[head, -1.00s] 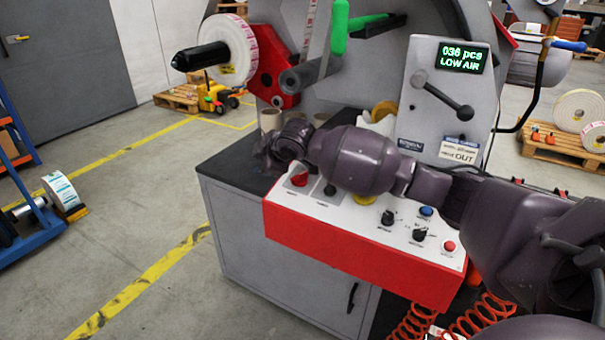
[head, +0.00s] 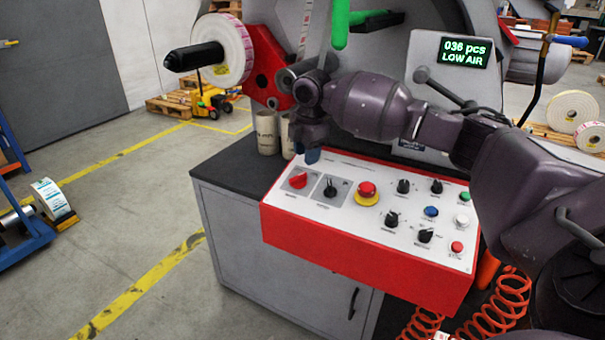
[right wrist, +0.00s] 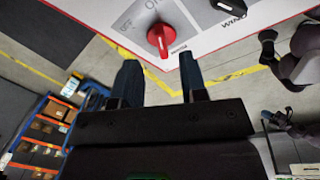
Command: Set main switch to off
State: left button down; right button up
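The main switch is a red rotary knob (head: 298,181) on a grey plate at the left end of the white control panel (head: 345,221). In the right wrist view the red knob (right wrist: 161,38) shows beyond the fingertips, near OFF and ON lettering; I cannot tell surely which its mark faces. My right gripper (head: 312,154) hangs above the panel's back left edge, apart from the knob. In the right wrist view its two fingers (right wrist: 160,74) are spread with nothing between them. My left gripper is outside the head view; dark arm parts show at the right of the wrist view.
A black selector (head: 330,188) sits right of the knob, then a red emergency stop (head: 367,190) on yellow, and several knobs and buttons. Cardboard cores (head: 267,132) stand behind the panel. A display (head: 466,51) reads "036 pcs LOW AIR".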

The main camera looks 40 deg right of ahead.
aim_at(304, 173)
jog(key=f, duration=0.2)
jog(key=f+b, duration=0.1)
jog(key=f, duration=0.1)
jog(key=w+f, duration=0.1)
jog(key=f, duration=0.1)
jog(key=shift+f, duration=0.2)
grip_shut()
